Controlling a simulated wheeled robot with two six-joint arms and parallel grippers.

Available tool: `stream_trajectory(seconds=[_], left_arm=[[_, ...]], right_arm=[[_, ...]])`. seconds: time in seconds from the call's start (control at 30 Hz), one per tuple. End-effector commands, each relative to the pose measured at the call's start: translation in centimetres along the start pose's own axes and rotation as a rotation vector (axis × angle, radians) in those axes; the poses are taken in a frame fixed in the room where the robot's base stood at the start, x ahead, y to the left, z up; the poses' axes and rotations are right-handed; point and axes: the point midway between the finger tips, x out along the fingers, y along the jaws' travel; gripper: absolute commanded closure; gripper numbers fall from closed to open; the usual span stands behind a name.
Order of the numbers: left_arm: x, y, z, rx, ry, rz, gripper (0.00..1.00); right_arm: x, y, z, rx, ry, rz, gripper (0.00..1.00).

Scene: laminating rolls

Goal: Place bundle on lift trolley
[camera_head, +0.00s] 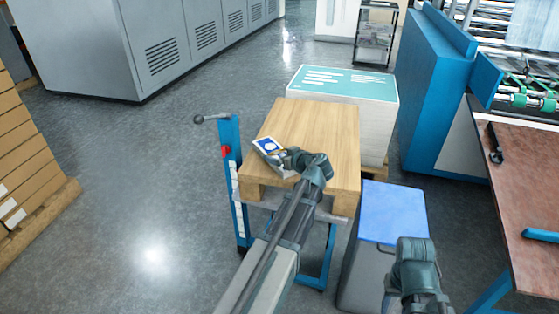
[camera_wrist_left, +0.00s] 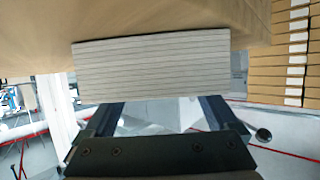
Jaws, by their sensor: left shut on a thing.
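The bundle (camera_head: 268,146), a small stack with a white and blue printed top sheet, is at the left part of the lift trolley's wooden top (camera_head: 320,125). My left gripper (camera_head: 279,157) is shut on the bundle over this top. In the left wrist view the layered pale edge of the bundle (camera_wrist_left: 150,68) shows between the two fingers (camera_wrist_left: 160,112), against the tan wood. I cannot tell whether its underside rests fully on the wood. The lift trolley has a blue upright frame (camera_head: 235,180). Only a link of my right arm shows at the lower right.
A tall paper stack (camera_head: 345,83) with a teal printed top stands behind the trolley. A blue-topped box (camera_head: 393,212) is to its right, near a blue machine (camera_head: 435,90) and a brown table (camera_head: 525,180). Cardboard boxes (camera_head: 30,165) stand far left. Floor left of the trolley is clear.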

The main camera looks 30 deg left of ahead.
Motion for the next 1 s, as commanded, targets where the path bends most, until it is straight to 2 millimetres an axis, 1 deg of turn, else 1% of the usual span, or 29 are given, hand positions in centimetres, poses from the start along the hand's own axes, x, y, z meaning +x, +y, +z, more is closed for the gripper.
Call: stream_trajectory(seconds=[0.17,0.3,0.33,0.37,0.6,0.7,0.77,0.87,1.0], left_arm=[[-0.1,0.0,-0.2,0.001,0.001,0.000,0.86],[0.1,0.0,0.2,0.001,0.001,0.000,0.86],[0.1,0.0,0.2,0.000,0.000,0.000,0.06],[0.0,0.0,0.1,0.000,0.000,0.000,0.01],[0.0,0.0,0.1,0.000,0.000,0.000,0.00],[-0.2,0.0,-0.4,0.000,0.000,0.000,0.00],[-1.1,0.0,-0.3,0.001,0.000,0.002,0.00],[-3.0,-0.1,-0.4,0.001,0.000,0.003,0.00],[-6.1,-0.1,-0.5,0.002,0.001,0.004,0.00]], right_arm=[[-0.2,0.0,0.0,0.000,0.000,0.000,0.50],[0.2,0.0,0.0,0.000,0.000,0.000,0.50],[0.2,0.0,0.0,0.000,0.000,0.000,0.50],[0.1,0.0,0.0,0.000,0.000,0.000,0.50],[0.1,0.0,0.0,0.000,0.000,0.000,0.50],[-0.5,0.0,0.0,0.000,0.000,0.000,0.50],[-0.7,0.1,0.0,0.000,0.000,0.000,0.50],[-1.6,0.1,0.1,0.000,0.000,0.000,0.50],[-2.7,0.3,0.2,0.000,0.000,0.000,0.50]])
